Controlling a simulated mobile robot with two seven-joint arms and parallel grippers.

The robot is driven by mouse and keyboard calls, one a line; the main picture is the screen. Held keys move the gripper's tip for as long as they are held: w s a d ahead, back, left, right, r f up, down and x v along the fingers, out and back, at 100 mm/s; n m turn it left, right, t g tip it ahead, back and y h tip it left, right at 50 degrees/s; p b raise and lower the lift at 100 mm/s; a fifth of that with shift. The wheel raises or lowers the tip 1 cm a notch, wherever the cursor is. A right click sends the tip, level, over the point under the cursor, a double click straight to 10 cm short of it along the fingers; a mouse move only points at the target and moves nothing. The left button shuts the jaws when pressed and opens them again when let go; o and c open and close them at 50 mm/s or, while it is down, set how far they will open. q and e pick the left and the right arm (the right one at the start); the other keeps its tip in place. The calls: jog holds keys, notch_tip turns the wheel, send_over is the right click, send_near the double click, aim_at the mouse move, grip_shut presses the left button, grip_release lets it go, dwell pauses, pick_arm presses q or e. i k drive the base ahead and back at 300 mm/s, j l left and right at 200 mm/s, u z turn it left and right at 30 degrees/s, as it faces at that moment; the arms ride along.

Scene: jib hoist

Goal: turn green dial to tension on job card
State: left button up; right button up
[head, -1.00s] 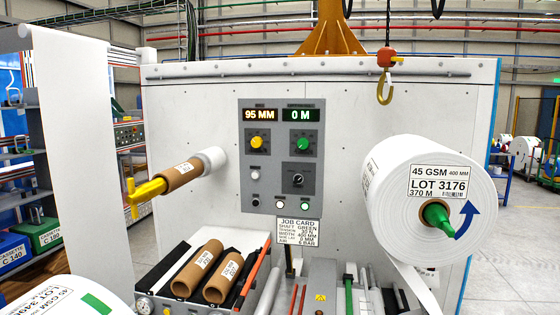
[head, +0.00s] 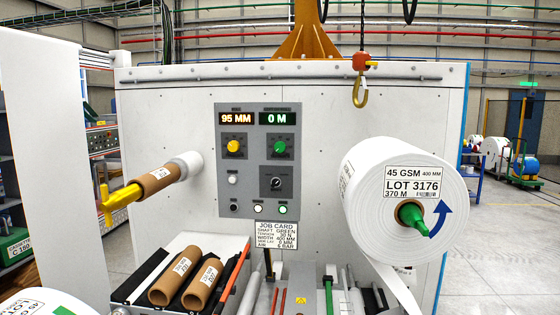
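The green dial (head: 280,147) sits on the right of the grey control panel (head: 258,190), under a display reading 0 M (head: 279,118). A yellow dial (head: 233,146) is to its left, under a display reading 95 MM (head: 237,118). The job card (head: 276,235) hangs below the panel. It reads shaft green, width 400 MM, side lay 0 MM, air 6 bar; its tension line is small and looks like 30 N. Neither of my grippers shows in the head view.
A large white roll (head: 396,200) on a green shaft stands out at the right. A cardboard core (head: 155,180) on a yellow shaft projects at the left. Two brown cores (head: 187,283) lie on a tray below. A hoist hook (head: 360,92) hangs at upper right.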

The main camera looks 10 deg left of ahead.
aim_at(280, 148)
jog(key=i+l+u, duration=0.15)
jog(key=i+l, duration=0.15)
jog(key=i+l+u, duration=0.15)
jog(key=i+l, duration=0.15)
jog(key=l, duration=0.25)
jog(key=i+l+u, duration=0.1)
jog(key=i+l, duration=0.15)
jog(key=l, duration=0.2)
